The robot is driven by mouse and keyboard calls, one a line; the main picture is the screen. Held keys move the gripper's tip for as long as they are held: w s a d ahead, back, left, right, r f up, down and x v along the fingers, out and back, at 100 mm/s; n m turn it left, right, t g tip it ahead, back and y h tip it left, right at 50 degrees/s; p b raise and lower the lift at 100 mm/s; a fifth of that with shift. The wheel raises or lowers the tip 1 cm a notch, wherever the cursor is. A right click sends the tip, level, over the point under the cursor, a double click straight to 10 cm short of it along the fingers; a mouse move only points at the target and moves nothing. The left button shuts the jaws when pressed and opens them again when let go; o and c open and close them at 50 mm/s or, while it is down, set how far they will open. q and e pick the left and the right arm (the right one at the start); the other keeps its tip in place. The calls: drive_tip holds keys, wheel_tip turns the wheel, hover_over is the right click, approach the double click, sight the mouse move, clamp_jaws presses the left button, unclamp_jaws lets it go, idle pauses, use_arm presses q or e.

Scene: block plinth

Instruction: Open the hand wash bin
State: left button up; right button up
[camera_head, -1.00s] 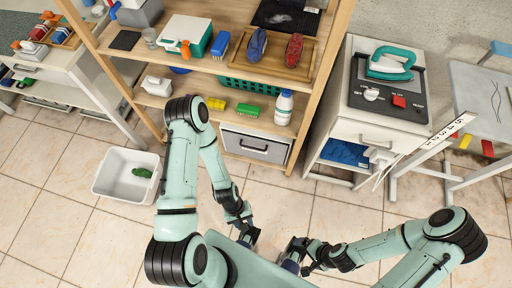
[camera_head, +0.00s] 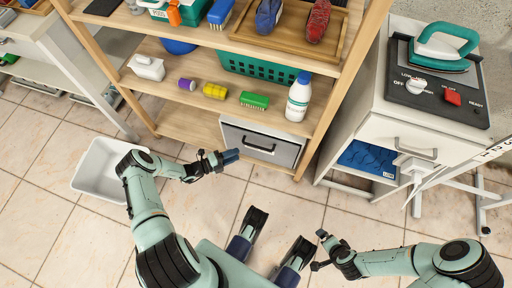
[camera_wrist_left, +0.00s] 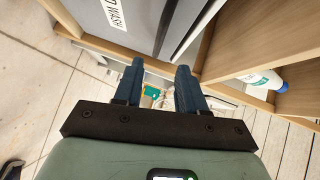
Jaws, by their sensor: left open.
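The hand wash bin (camera_head: 285,152) is a grey drawer with a dark bar handle, low in the wooden shelf unit. It looks shut, its front level with the shelf. Its grey front with a white label partly reading "WASH" (camera_wrist_left: 117,14) shows at the top of the left wrist view. My left gripper (camera_head: 236,156) is in front of the bin's left part, close to its front and handle. In the left wrist view the gripper (camera_wrist_left: 159,70) is open, with nothing held between its fingers. Contact cannot be told. My right gripper (camera_head: 318,250) is low, away from the bin; its jaws are unclear.
A white bottle (camera_head: 299,98), green brush (camera_head: 254,100), yellow item (camera_head: 214,91) and purple item (camera_head: 187,84) stand on the shelf above. A white tub (camera_head: 95,170) is on the floor at left. A white cabinet (camera_head: 365,135) stands right. Floor before the bin is clear.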

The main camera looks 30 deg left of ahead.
use_arm(q)
drive_tip(key=b+x, duration=0.1)
drive_tip(key=x, duration=0.9)
use_arm(e)
drive_tip(key=shift+s+d+f, duration=0.2)
drive_tip(key=shift+f, duration=0.45)
drive_tip(key=shift+s+d+f, duration=0.2)
drive_tip(key=shift+f, duration=0.4)
use_arm(q)
drive_tip(key=shift+d, duration=0.1)
clamp_jaws()
